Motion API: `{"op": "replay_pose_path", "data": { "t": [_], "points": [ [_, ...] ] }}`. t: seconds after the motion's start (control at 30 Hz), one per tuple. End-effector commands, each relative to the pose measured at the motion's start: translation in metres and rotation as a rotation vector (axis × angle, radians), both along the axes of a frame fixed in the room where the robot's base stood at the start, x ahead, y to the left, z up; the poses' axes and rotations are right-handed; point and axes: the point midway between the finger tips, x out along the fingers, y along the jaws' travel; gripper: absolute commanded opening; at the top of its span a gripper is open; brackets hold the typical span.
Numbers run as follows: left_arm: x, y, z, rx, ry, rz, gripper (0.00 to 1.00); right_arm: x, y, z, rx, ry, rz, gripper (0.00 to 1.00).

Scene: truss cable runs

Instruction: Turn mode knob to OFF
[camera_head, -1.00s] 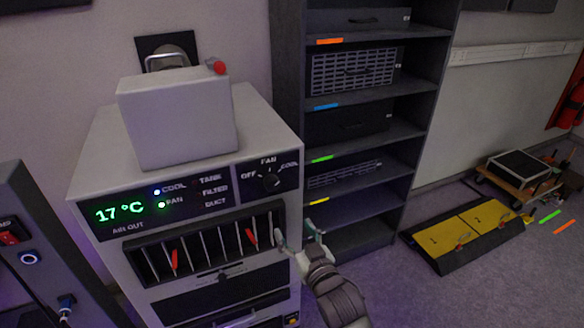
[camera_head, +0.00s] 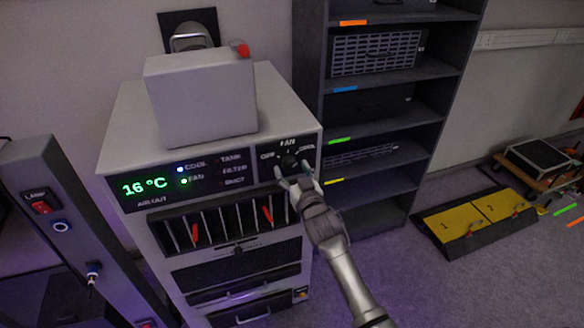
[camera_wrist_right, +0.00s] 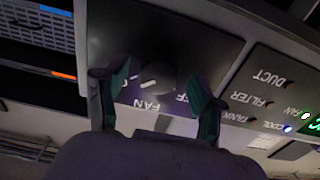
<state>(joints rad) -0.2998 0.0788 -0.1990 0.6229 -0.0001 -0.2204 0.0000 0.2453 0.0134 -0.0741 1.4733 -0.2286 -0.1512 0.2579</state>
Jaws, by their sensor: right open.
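The dark round mode knob (camera_head: 289,163) sits on the black panel at the upper right of the cooler's front, under the word FAN, with OFF to its left and COOL to its right. In the right wrist view the knob (camera_wrist_right: 157,77) lies between the two fingers; its white mark is turned away from OFF, toward the lower left there. My right gripper (camera_head: 298,181) is open in front of the knob, its fingers on either side; I cannot tell whether they touch it. My left gripper does not show.
The cooler's display (camera_head: 146,186) reads 16 °C in green. A grey box (camera_head: 200,100) stands on top of the cooler. A dark shelf rack (camera_head: 385,150) is close on the right. A panel with a red switch (camera_head: 42,207) stands at the left.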

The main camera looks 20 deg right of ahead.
Motion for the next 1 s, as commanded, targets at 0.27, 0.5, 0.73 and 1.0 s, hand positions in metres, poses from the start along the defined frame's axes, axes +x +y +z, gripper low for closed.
{"op": "replay_pose_path", "data": {
  "t": [0.27, 0.5, 0.73, 1.0],
  "points": [
    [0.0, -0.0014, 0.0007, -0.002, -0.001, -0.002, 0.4, 0.0048, 0.0001, -0.0001, 0.0, 0.0, 0.0, 0.69],
    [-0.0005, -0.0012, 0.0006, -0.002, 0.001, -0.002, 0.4, 0.0046, 0.0002, -0.0001, 0.0, 0.0, 0.0, 0.45],
    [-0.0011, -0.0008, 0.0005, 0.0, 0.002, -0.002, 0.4, 0.0045, 0.0003, -0.0001, 0.0, 0.0, 0.0, 0.08],
    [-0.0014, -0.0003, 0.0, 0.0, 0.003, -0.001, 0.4, 0.0044, 0.0002, -0.0003, -0.031, -0.001, 0.0, 0.08]
  ]
}}
